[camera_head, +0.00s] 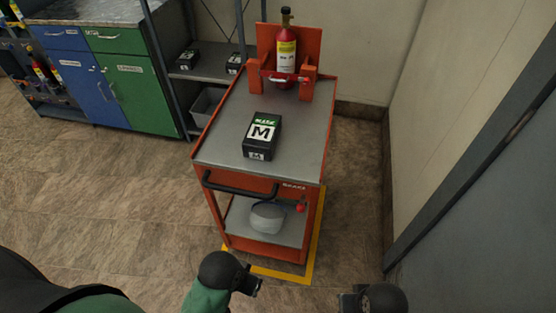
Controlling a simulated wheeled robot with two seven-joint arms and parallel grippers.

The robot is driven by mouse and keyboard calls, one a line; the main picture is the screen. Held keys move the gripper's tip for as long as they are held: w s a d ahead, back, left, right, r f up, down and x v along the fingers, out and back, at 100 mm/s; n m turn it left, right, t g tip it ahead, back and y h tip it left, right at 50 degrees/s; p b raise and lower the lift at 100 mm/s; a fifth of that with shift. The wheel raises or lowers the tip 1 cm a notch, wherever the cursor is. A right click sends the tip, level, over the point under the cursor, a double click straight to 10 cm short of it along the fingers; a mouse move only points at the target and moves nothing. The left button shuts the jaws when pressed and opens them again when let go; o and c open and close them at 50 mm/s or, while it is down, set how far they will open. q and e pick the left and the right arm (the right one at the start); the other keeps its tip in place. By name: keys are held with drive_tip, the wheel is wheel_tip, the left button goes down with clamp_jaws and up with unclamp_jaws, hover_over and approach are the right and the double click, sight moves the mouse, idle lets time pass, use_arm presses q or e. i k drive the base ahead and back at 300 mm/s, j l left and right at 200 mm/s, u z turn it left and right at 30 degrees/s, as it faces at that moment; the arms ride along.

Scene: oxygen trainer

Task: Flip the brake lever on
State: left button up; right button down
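A small red knob (300,207), which looks like the brake lever, is at the right of the orange cart's (266,187) front, just under a small white label. Its exact position is too small to tell. My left gripper (253,288) is at the bottom centre, in front of the cart and apart from the lever. My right gripper (347,301) is at the bottom edge, right of the cart and also apart from the lever. Both grippers are dark and partly hidden, so their finger openings are unclear. Nothing shows held in either.
A black handle (240,187) runs along the cart's front left. A black box marked M (262,136) lies on the top, with a red cylinder (286,52) in a holder behind. A pale bowl-like thing (267,217) sits on the lower shelf. A wall stands right; left floor is clear.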

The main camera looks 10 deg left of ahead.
sight(301, 207)
drive_tip(key=k+j, duration=0.7)
drive_tip(key=j, duration=0.2)
drive_tip(key=z, duration=0.05)
